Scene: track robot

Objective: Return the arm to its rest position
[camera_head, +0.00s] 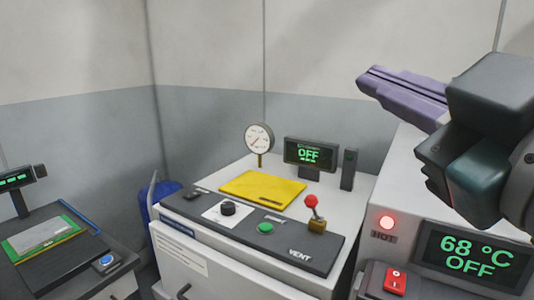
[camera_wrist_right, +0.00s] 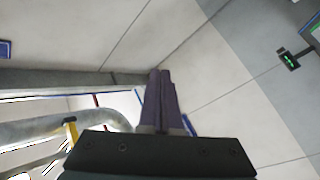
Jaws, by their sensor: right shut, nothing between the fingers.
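My right gripper (camera_head: 375,82) is at the upper right of the head view, raised above the white machine with the temperature display. Its purple fingers are together and hold nothing. The dark arm comes in from the right edge of the head view. My left gripper is not in the head view.
A vent panel (camera_head: 290,246) with a knob, green button and red-topped lever (camera_head: 312,205) fills the middle. The machine at right shows 68 °C, OFF and a lit HOT lamp (camera_head: 387,222).

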